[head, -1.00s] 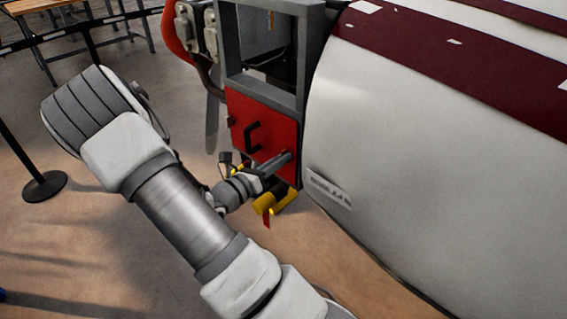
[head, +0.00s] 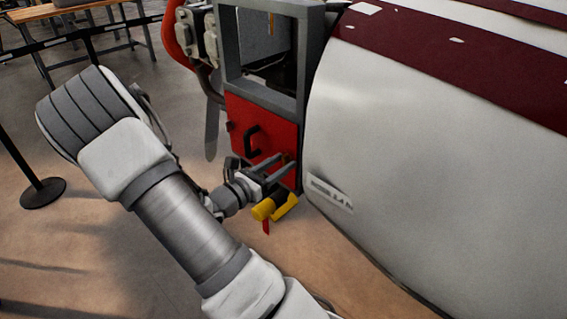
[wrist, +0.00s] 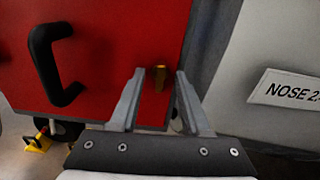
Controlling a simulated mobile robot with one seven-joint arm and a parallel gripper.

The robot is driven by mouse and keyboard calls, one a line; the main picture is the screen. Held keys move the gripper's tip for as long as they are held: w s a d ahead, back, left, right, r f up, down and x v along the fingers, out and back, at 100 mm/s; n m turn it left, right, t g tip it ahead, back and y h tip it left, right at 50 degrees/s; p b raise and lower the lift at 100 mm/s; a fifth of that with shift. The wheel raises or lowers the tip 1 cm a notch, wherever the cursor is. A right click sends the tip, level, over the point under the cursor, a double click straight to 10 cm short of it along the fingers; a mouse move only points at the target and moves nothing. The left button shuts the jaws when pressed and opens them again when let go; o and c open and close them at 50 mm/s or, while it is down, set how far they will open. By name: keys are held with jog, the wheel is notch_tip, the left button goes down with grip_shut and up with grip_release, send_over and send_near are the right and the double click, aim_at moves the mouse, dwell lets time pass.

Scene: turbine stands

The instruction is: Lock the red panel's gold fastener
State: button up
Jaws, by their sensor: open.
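The red panel (head: 245,115) is the front of a grey frame and has a black handle (wrist: 52,63) on its left part. The gold fastener (wrist: 160,77) sits at the panel's right side in the wrist view. My gripper (wrist: 157,74) is open, its two fingers on either side of the fastener in that view. Whether the fingers touch the fastener or the panel cannot be told. In the head view my gripper (head: 277,166) is at the panel's lower right corner, and the fastener is hard to make out there.
A large white nose casing (head: 430,140) with a label (wrist: 290,90) stands close on the right. A yellow object with a red tab (head: 268,207) lies below the panel. A barrier post base (head: 43,192) is at the left. Open floor lies at lower left.

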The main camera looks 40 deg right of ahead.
aim_at(283, 162)
jog(key=shift+o, duration=0.8)
jog(key=shift+s+a+p, duration=0.2)
jog(key=shift+a+p, duration=0.4)
jog(key=shift+a, duration=1.9)
jog(key=shift+r, duration=0.1)
